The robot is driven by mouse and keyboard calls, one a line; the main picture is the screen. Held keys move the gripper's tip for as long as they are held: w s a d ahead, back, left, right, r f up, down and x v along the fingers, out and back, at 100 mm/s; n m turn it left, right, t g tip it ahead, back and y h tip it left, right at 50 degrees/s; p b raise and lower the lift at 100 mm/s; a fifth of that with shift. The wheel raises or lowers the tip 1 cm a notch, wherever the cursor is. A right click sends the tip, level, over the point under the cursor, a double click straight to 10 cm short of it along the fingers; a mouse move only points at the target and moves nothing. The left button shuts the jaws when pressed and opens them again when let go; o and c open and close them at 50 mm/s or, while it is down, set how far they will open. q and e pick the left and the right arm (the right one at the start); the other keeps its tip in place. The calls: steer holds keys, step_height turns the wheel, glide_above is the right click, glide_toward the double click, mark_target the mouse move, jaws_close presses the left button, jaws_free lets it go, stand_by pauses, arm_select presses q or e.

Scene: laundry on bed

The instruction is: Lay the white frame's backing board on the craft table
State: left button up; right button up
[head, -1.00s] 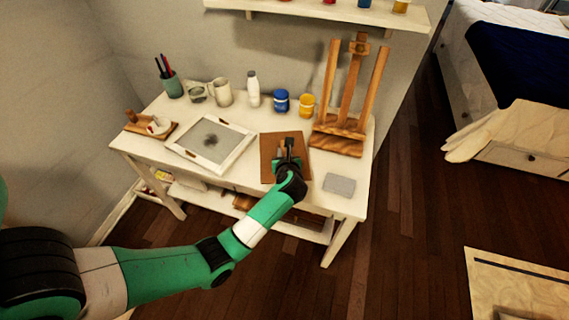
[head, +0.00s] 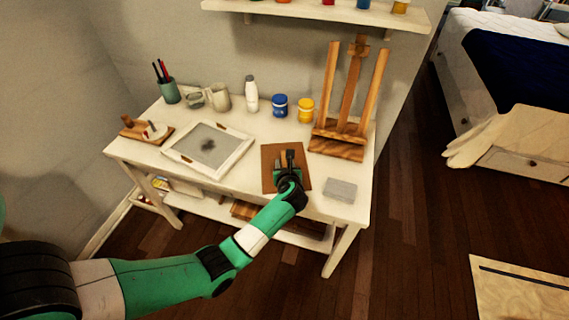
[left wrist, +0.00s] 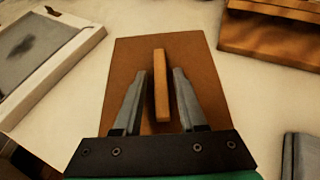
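The backing board (head: 268,166) is a brown rectangle lying flat on the white craft table (head: 240,186), right of the white frame (head: 176,166). A raised wooden strip (left wrist: 161,85) stands up from the middle of the board. My left gripper (head: 289,158) is over the board. In the left wrist view the fingers of my left gripper (left wrist: 160,95) are apart, one on each side of the strip, with a gap showing on both sides. My right gripper is not in view.
A wooden easel (head: 349,100) stands behind the board on the right. Paint jars (head: 280,106), a white bottle (head: 252,93), mugs (head: 217,97) and a pen cup (head: 168,92) line the back.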

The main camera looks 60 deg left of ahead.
arm_select(q)
steer(key=shift+o, duration=0.2)
steer(key=shift+r, duration=0.1)
steer(key=shift+d+r+p, duration=0.2)
steer(key=shift+r+p, duration=0.1)
steer(key=p+v, duration=0.4)
steer(key=v, duration=0.6)
steer(key=shift+d+r, duration=0.1)
steer(key=shift+d, duration=0.15)
steer(key=shift+s+d+r, duration=0.15)
steer(key=shift+s+d, duration=0.1)
steer(key=shift+d, duration=0.15)
